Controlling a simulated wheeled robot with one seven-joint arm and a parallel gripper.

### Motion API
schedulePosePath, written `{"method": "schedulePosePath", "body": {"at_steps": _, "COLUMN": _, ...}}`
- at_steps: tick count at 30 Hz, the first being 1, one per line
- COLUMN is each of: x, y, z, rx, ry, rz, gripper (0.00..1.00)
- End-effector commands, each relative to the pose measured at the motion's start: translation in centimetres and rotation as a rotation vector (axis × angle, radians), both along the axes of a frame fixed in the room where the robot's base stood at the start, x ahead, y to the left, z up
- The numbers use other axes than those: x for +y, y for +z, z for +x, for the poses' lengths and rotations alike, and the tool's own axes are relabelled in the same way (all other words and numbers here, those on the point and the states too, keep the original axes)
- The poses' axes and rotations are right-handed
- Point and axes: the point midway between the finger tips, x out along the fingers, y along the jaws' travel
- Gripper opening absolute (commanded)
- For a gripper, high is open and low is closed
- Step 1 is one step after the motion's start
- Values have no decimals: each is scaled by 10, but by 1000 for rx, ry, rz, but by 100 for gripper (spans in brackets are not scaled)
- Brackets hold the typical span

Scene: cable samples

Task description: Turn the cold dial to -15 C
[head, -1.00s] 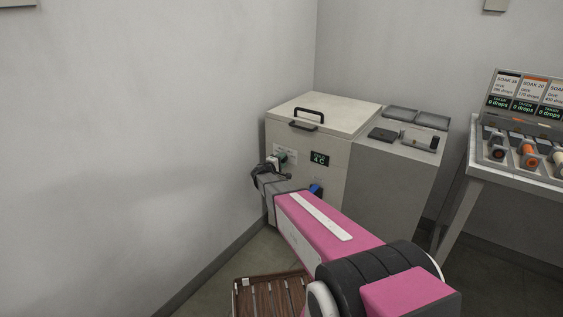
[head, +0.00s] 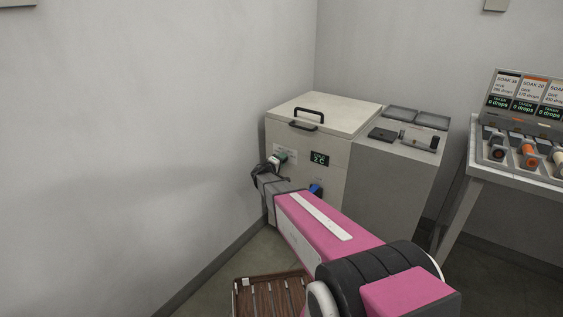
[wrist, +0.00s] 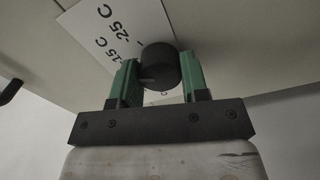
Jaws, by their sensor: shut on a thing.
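The cold dial (wrist: 160,64) is a round black knob on the front of a pale chest freezer (head: 320,185). In the wrist view my gripper (wrist: 158,74) has its two green fingers on either side of the knob, shut on it. A dark pointer mark shows low on the knob, toward the left finger. The white scale plate (wrist: 118,32) behind it reads -15 C and -25 C; its lower part is mostly hidden. In the head view my gripper (head: 278,159) largely covers the dial. A small green-lit display (head: 319,159) right of it shows a single-digit C reading, too small to read surely.
A black handle (head: 308,118) is on the freezer's closed lid. A grey cabinet (head: 395,185) with trays on top stands at its right. A bench (head: 515,178) with SOAK signs is farther right. The wall is close on the left, and a slatted wooden thing (head: 268,297) is below.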

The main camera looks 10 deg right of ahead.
Motion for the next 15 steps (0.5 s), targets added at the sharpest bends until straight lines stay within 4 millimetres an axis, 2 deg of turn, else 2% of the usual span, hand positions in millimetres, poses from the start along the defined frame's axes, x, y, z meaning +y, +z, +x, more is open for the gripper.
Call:
{"method": "schedulePosePath", "body": {"at_steps": 2, "x": 0, "y": -1, "z": -1, "rx": 2, "ry": 1, "rz": 2, "gripper": 18}}
{"method": "schedulePosePath", "body": {"at_steps": 3, "x": 0, "y": -1, "z": -1, "rx": 2, "ry": 1, "rz": 2, "gripper": 54}}
{"method": "schedulePosePath", "body": {"at_steps": 4, "x": 0, "y": -1, "z": -1, "rx": 2, "ry": 1, "rz": 2, "gripper": 64}}
{"method": "schedulePosePath", "body": {"at_steps": 5, "x": 0, "y": -1, "z": -1, "rx": 2, "ry": 1, "rz": 2, "gripper": 67}}
{"method": "schedulePosePath", "body": {"at_steps": 15, "x": 3, "y": 0, "z": -3, "rx": 1, "ry": 0, "rz": 0, "gripper": 67}}
